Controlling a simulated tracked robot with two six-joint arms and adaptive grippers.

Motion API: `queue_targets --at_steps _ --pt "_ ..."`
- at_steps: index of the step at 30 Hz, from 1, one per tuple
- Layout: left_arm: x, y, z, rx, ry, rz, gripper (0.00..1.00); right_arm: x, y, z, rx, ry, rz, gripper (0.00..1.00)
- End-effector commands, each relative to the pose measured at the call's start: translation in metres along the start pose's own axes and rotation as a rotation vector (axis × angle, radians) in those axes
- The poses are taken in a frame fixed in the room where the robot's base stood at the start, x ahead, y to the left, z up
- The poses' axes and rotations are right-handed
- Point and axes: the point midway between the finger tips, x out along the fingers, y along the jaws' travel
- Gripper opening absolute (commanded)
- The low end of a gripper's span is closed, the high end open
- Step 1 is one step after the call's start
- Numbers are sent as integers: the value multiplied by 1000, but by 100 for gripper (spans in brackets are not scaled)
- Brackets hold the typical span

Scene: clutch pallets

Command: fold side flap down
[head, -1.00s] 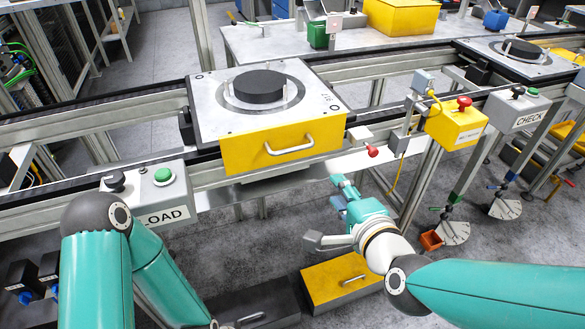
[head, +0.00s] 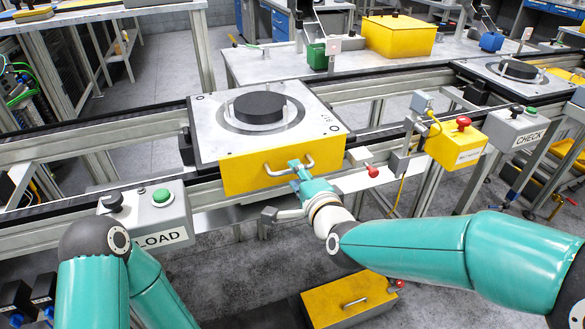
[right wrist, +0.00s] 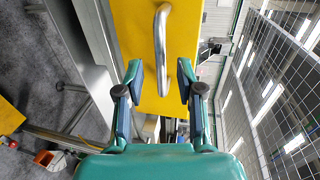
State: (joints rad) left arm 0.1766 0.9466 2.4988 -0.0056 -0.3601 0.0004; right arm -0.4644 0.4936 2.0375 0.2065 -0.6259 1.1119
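A pallet (head: 215,115) on the conveyor carries a dark clutch disc (head: 259,107). Its yellow side flap (head: 240,175) hangs upright on the near side, with a metal handle (head: 277,171). The yellow panel also shows in the right wrist view (right wrist: 187,35), with the handle (right wrist: 161,45) running lengthwise. My right gripper (head: 296,168) is in front of the handle's right part. In the right wrist view the gripper (right wrist: 161,82) is open, its fingers apart on either side of the handle's line; contact cannot be told. My left gripper is out of view; only its arm shows.
A LOAD button box (head: 155,215) stands left of the pallet. A small red knob (head: 372,171) and a yellow box with a red button (head: 456,143) are to the right. A yellow box with a handle (head: 345,300) sits below the arm.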

Motion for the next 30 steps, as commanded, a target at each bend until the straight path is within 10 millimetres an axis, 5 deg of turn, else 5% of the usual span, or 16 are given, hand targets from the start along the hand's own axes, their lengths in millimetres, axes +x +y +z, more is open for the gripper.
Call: queue_targets --at_steps 6,17,24,30 --pt "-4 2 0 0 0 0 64 26 0 0 -1 -1 1 37" --pt "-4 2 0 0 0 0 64 32 0 0 -1 0 0 37" --pt "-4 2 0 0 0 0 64 32 0 0 -1 0 0 2" --pt "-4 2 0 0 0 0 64 32 1 0 -1 -1 1 0"
